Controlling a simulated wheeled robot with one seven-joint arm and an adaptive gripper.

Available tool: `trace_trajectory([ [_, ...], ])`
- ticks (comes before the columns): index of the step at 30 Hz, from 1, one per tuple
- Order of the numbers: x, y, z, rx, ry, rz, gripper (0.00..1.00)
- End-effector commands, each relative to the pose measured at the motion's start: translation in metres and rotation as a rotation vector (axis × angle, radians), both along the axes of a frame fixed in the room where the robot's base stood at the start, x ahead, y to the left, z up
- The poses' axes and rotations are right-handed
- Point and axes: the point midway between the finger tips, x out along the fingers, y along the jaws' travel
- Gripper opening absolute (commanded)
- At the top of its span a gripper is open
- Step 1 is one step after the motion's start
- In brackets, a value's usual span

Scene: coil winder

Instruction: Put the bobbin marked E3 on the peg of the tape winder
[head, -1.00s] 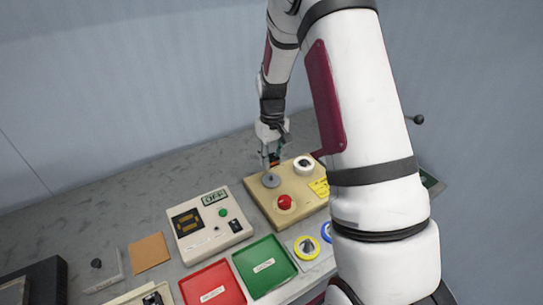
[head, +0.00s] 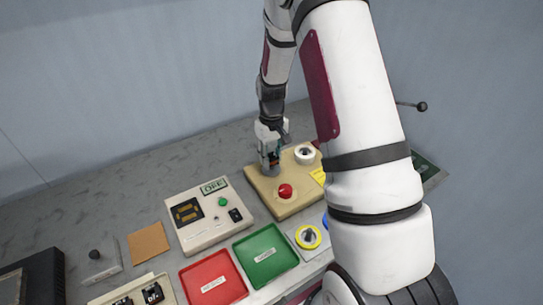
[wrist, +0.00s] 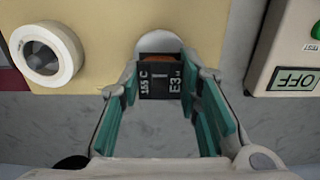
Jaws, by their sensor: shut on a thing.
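The black bobbin marked E3 (wrist: 161,82), with orange-brown winding, is between the teal-padded fingers of my gripper (wrist: 162,92) in the wrist view. In the head view my gripper (head: 270,158) is down at the far left part of the beige tape winder (head: 270,196). A pale round disc (wrist: 158,45) on the winder shows just past the bobbin. My gripper covers most of this disc in the head view. The peg itself is hidden, and I cannot tell whether the bobbin is around it or above it.
The winder bears a white tape roll (head: 305,154) and a red button (head: 285,191). A control box (head: 205,218) reading OFF stands left of it. Red (head: 213,280) and green (head: 265,254) trays lie in front. A cream tray (head: 165,287) holds other bobbins.

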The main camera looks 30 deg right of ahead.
Motion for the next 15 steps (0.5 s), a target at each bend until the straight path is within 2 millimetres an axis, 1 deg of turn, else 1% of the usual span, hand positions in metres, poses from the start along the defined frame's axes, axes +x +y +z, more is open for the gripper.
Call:
trace_trajectory([
  [5, 0.000, 0.000, -0.001, 0.000, 0.000, 0.000, 0.03],
  [15, 0.000, 0.000, -0.010, 0.000, 0.001, 0.000, 0.03],
])
